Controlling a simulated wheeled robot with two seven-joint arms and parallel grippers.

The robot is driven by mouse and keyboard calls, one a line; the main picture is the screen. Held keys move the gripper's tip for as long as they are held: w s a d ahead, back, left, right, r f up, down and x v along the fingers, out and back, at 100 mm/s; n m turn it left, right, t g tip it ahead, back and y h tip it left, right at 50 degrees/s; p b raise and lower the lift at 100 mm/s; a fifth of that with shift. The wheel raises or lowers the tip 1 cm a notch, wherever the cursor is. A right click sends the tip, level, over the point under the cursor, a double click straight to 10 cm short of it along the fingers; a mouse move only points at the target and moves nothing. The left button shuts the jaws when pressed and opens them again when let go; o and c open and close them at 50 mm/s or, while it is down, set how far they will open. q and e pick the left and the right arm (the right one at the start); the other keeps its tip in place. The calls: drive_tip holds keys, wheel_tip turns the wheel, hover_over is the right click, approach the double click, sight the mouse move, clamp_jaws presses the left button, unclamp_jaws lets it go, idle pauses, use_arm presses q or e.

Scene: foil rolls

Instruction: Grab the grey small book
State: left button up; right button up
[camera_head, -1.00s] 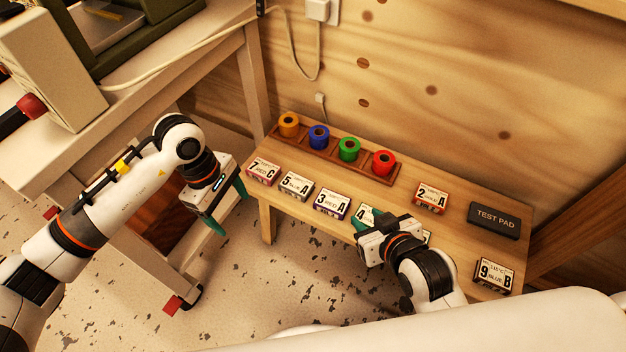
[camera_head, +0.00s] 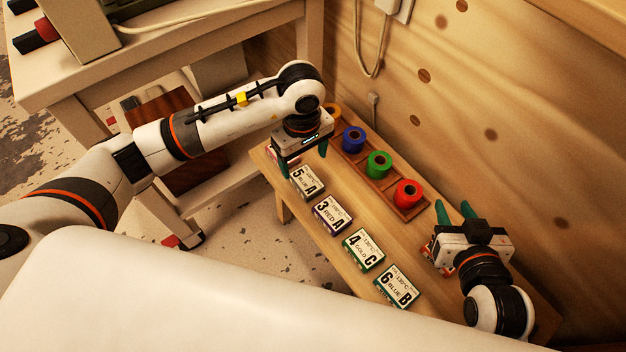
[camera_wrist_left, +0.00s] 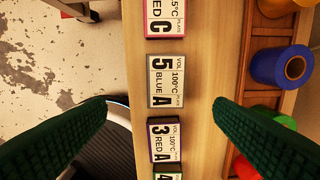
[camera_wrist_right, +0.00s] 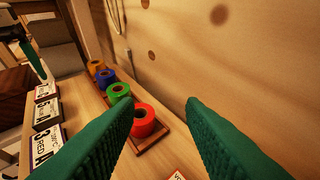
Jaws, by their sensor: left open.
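The grey small book, marked 5 BLUE A (camera_head: 308,182), lies flat on the wooden bench in a row of similar labelled books. In the left wrist view the grey-edged book (camera_wrist_left: 165,80) lies between the two green fingers, nearer the left one, and nothing touches it. My left gripper (camera_head: 302,158) is open and empty above the bench, by the far end of this book. My right gripper (camera_head: 455,211) is open and empty over the right side of the bench, away from the grey book.
Neighbouring books are the pink-edged 7 C (camera_wrist_left: 165,15) and purple-edged 3 RED A (camera_head: 333,215); green-edged 4 C (camera_head: 363,250) and 6 BLUE B (camera_head: 397,287) follow. A wooden rack (camera_head: 408,207) holds yellow, blue, green and red rolls along the wall side.

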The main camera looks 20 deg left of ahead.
sight(307, 180)
use_arm(q)
wheel_tip(307, 180, down, 4)
drive_tip(key=shift+b, duration=0.4)
drive_tip(key=shift+f, duration=0.55)
drive_tip(key=f+b, duration=0.1)
drive_tip(key=f, duration=0.1)
drive_tip(key=w+f+b, duration=0.1)
drive_tip(key=f, duration=0.1)
drive_tip(key=shift+f, duration=0.35)
use_arm(e)
wheel_tip(307, 180, up, 11)
drive_tip(key=w+a+t+y, duration=0.2)
drive_tip(key=t, duration=0.6)
drive_tip(key=shift+a, duration=0.15)
use_arm(q)
drive_tip(key=shift+c, duration=0.6)
use_arm(e)
drive_tip(key=shift+r, duration=0.1)
use_arm(q)
drive_tip(key=c, duration=1)
drive_tip(key=shift+o, duration=0.2)
drive_tip(key=shift+r, duration=0.15)
